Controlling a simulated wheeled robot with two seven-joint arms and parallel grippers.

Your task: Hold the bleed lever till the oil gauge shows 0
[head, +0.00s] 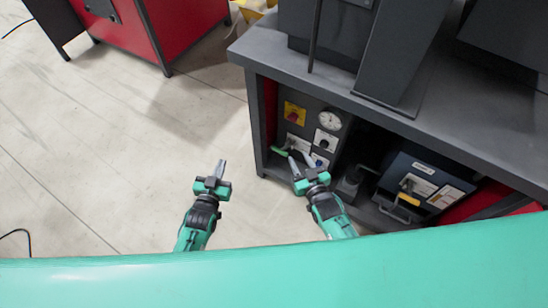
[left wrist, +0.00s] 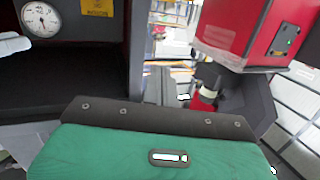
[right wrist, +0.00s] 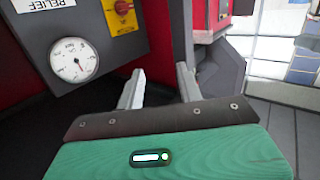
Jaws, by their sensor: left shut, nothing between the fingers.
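The round white oil gauge (head: 329,120) is on the dark front panel of the bench; it also shows in the left wrist view (left wrist: 41,20) and the right wrist view (right wrist: 74,60). Its numbers are too small to read surely. A green-handled lever (head: 278,150), apparently the bleed lever, sticks out low on the panel. My right gripper (head: 300,160) is open just right of the lever handle; I cannot tell whether they touch. Its separated fingers (right wrist: 160,88) show nothing between them. My left gripper (head: 222,165) is shut and empty over the floor, left of the bench.
A yellow plate with a red knob (head: 293,113) sits left of the gauge. A blue box (head: 420,185) stands in the bench's lower bay. The grey bench top (head: 460,130) overhangs the panel. Red furniture (head: 180,25) stands at the back left.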

